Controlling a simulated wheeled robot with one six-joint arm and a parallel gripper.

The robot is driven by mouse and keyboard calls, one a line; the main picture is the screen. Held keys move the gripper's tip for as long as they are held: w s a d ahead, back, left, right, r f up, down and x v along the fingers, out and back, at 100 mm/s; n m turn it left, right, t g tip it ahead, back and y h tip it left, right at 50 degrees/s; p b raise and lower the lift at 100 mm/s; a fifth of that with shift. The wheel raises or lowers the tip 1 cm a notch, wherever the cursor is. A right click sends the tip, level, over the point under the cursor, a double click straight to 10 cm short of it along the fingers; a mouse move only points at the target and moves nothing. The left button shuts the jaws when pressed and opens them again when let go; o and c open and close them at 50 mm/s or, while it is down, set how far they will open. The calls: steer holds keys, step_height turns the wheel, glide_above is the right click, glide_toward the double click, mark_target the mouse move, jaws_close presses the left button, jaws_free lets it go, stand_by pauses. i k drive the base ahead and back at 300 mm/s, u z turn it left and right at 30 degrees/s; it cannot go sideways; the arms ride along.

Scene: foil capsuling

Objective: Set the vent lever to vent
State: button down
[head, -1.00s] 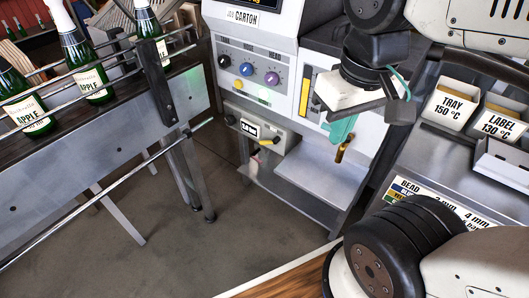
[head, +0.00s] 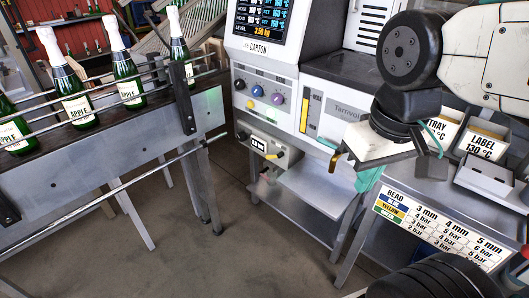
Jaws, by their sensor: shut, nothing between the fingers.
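The machine (head: 265,72) stands in the middle of the head view. Low on its front is a small box with a white readout (head: 258,144) and a short lever with a yellow tip (head: 274,155); this looks like the vent lever, though I cannot read a vent mark. The lever points right. My gripper (head: 368,180) hangs to the right of the machine front, its teal fingers pointing down. It is shut and empty, well apart from the lever. Part of the fingers is hidden behind the gripper body.
A brass spout (head: 335,161) sticks out between lever and gripper, close to the gripper's left. A metal shelf (head: 315,190) lies below. The bottle conveyor (head: 100,160) with its rails is at left. A parts bench with a bead chart (head: 440,228) is at right.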

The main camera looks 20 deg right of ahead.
mark_target(281, 154)
steer(key=u, duration=0.65)
steer(key=i, duration=0.55)
steer(key=z, duration=0.9)
steer(key=i, duration=0.5)
